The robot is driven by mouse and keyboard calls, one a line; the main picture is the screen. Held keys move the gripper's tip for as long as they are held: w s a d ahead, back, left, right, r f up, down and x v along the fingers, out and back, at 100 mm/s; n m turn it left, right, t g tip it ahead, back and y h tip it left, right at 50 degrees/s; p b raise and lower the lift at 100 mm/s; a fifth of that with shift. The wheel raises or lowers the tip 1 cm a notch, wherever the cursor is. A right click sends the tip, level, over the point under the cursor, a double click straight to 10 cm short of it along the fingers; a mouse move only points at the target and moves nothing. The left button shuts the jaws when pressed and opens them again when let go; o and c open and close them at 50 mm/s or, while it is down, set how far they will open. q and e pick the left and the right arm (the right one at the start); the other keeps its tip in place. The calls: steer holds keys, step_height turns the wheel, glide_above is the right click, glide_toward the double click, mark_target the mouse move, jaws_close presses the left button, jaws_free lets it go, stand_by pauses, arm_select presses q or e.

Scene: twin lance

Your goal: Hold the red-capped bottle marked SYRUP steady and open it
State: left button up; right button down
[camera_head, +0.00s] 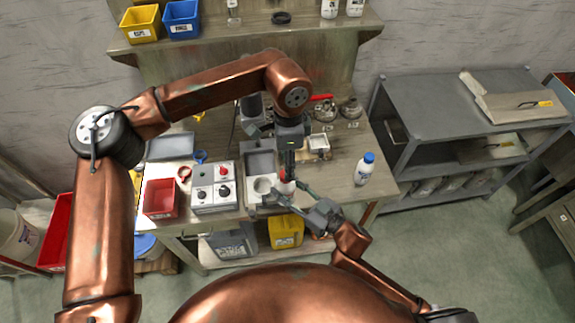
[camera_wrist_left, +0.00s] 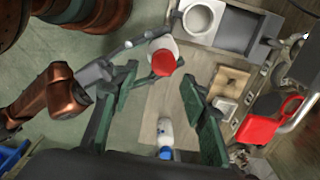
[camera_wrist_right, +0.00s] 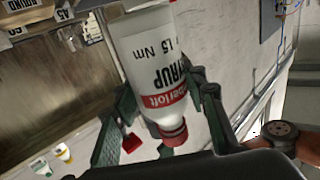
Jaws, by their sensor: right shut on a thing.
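The SYRUP bottle (camera_wrist_right: 150,65) is white with a red label band and a red cap (camera_wrist_right: 172,132). My right gripper (camera_head: 283,195) is shut on its body at the front of the bench, by the grey tray. In the left wrist view the red cap (camera_wrist_left: 163,62) shows beyond my left gripper (camera_wrist_left: 162,78), whose green fingers are apart with nothing between them. In the head view my left gripper (camera_head: 289,165) points down just above the bottle and partly hides it.
A white bottle with a blue cap (camera_head: 364,170) stands on the bench to the right. A grey tray with a round white cup (camera_head: 263,184), a control box (camera_head: 214,200) and a red bin (camera_head: 160,198) lie to the left. A grey shelf (camera_head: 430,105) stands right of the bench.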

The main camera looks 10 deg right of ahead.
arm_select(q)
steer(key=m, duration=0.5)
steer(key=shift+r, duration=0.15)
steer(key=m, duration=0.5)
steer(key=shift+w+r+m, duration=0.1)
steer(key=shift+r+m, duration=0.15)
steer(key=shift+m, duration=0.15)
steer(key=m, duration=0.4)
steer(key=shift+r, duration=0.15)
steer(key=m, duration=0.5)
steer(key=shift+w+a+r+m, duration=0.1)
steer(key=shift+r+m, duration=0.2)
steer(key=shift+m, duration=0.1)
steer(key=m, duration=0.6)
steer(key=shift+r, duration=0.2)
steer(key=m, duration=0.3)
steer(key=shift+r+m, duration=0.15)
steer(key=shift+m, duration=0.25)
steer(key=m, duration=0.5)
steer(key=shift+a+r, duration=0.1)
steer(key=shift+r, duration=0.15)
steer(key=m, duration=0.4)
steer(key=shift+w+r, duration=0.1)
steer(key=shift+r, duration=0.05)
glide_above(286, 188)
steer(key=w, duration=0.2)
steer(key=shift+m, duration=0.4)
steer(key=shift+f, duration=4)
